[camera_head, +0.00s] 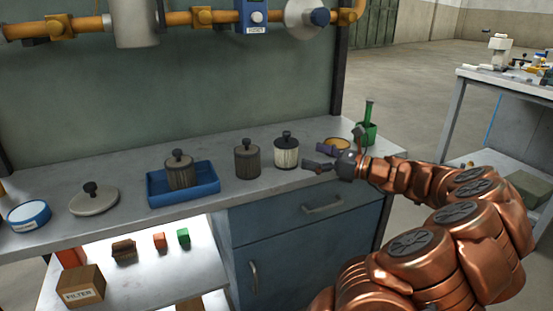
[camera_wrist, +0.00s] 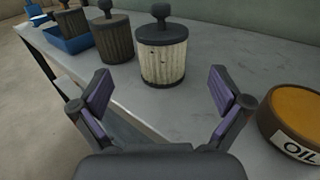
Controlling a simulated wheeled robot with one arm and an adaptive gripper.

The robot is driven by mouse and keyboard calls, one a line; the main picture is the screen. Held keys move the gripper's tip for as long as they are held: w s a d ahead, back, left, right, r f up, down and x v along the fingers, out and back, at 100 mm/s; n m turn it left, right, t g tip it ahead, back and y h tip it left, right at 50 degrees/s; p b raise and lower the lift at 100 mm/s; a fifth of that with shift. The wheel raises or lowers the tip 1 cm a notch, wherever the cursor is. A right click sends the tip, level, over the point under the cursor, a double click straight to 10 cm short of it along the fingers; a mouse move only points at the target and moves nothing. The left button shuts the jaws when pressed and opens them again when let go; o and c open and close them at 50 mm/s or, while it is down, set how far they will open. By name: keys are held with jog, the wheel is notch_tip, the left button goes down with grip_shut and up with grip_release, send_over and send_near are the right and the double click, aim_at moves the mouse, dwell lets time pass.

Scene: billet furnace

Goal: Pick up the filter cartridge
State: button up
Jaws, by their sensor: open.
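Three pleated cylinders with dark lids and knobs, which look like filter cartridges, stand upright on the bench. The cream cartridge (camera_head: 286,155) is nearest my gripper (camera_head: 317,157). A grey-brown cartridge (camera_head: 247,162) stands to its left, and another dark cartridge (camera_head: 180,174) sits in a blue tray (camera_head: 152,197). In the wrist view the cream cartridge (camera_wrist: 163,64) is ahead, between and beyond the open fingers of my gripper (camera_wrist: 160,105), apart from them. The dark cartridge (camera_wrist: 114,42) shows to its left. My gripper is empty.
An oil tin (camera_wrist: 296,118) stands close to the right finger. A green container (camera_head: 367,132) is behind my wrist. A box labelled FILTER (camera_head: 80,286) is on the lower shelf. Pipes run above.

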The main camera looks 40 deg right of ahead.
aim_at(286, 148)
jog(key=b+x, duration=0.3)
jog(key=x, duration=0.5)
jog(key=shift+w+d, duration=0.1)
jog(key=shift+r, duration=0.1)
jog(key=shift+c, duration=0.3)
jog(key=c, duration=1.3)
